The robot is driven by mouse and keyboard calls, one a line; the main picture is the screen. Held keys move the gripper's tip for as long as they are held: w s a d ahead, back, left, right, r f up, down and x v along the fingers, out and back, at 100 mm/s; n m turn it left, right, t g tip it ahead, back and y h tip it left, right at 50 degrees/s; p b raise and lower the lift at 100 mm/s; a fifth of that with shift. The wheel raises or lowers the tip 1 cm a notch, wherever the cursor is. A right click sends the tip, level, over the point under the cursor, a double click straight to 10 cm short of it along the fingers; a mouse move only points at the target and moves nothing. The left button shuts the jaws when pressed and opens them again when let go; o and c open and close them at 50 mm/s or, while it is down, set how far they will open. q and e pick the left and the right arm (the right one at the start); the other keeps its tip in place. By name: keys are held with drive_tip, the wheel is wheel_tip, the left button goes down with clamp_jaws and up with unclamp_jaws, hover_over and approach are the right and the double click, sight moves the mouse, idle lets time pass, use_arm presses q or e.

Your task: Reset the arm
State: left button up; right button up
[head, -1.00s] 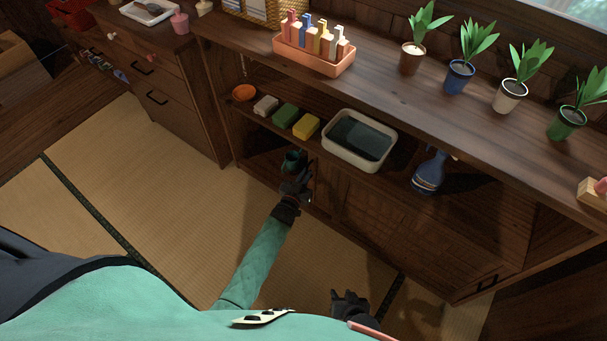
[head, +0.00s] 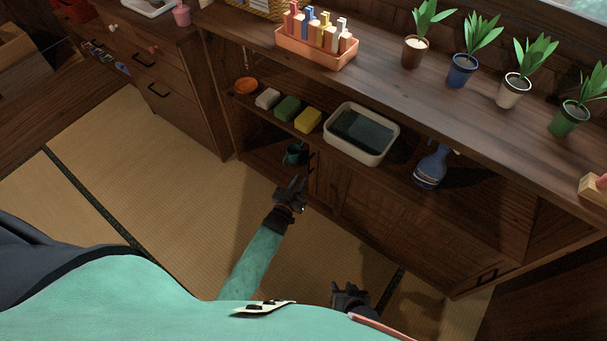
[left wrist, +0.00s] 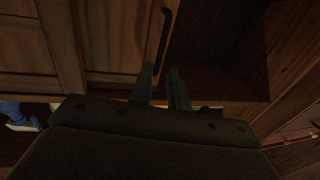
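My left gripper (head: 296,181) is in front of the low cabinet, over the tatami, with nothing between its fingers. In the left wrist view its two fingers (left wrist: 161,88) stand apart, near a dark door handle (left wrist: 159,35). My right gripper (head: 345,290) is low in the head view, above the floor near my body. Its dark fingertips look apart and I see nothing held.
The cabinet shelf holds an orange bowl (head: 246,86), several sponges (head: 288,108), a grey-rimmed basin (head: 361,134) and a blue bottle (head: 431,167). Potted plants (head: 462,70) and an orange rack (head: 316,48) stand on top. The tatami (head: 150,190) to the left is clear.

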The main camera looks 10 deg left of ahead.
use_arm(q)
drive_tip(key=shift+s+a, duration=0.15)
drive_tip(key=shift+s, duration=0.6)
